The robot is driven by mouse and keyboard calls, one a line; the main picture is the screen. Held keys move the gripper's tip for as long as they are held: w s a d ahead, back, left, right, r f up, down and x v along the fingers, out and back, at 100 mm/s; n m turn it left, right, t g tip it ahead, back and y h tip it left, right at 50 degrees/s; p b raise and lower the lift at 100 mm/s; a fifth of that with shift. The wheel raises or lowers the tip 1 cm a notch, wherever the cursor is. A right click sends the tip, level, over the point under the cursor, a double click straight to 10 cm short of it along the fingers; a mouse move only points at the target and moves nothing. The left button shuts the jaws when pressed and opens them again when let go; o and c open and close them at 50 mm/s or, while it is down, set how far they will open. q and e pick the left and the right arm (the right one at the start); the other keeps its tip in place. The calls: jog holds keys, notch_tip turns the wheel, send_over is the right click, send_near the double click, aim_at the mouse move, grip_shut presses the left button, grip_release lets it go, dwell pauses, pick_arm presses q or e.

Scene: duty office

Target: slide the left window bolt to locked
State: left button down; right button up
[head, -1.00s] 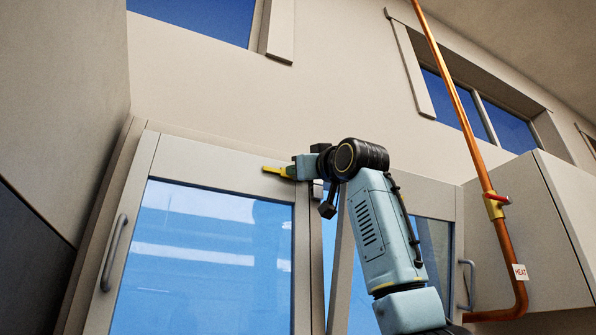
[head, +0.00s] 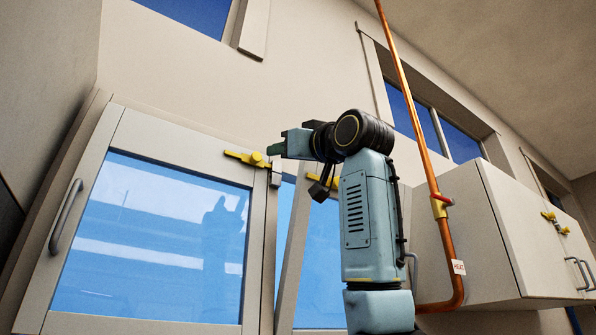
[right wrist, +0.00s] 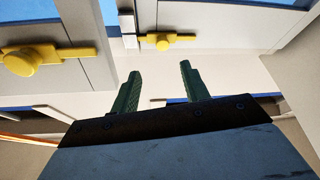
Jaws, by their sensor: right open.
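The left window bolt (head: 236,156) is yellow, with a round knob, at the top right corner of the left sash (head: 185,150). Its right end is at the grey keeper block (head: 276,173); I cannot tell how far it enters. The bolt (right wrist: 180,38) and keeper (right wrist: 127,24) also show in the right wrist view, which looks turned over. My right gripper (head: 276,148) is open and empty, close to the knob and apart from the bolt. Its fingers (right wrist: 158,72) show spread with nothing between them. My left gripper is out of view.
A second yellow bolt (right wrist: 30,60) is on the right sash, which stands ajar; my gripper partly hides it in the head view (head: 338,182).

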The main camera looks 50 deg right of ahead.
jog(key=v, duration=0.3)
jog(key=shift+s+b, duration=0.1)
jog(key=shift+b, duration=0.3)
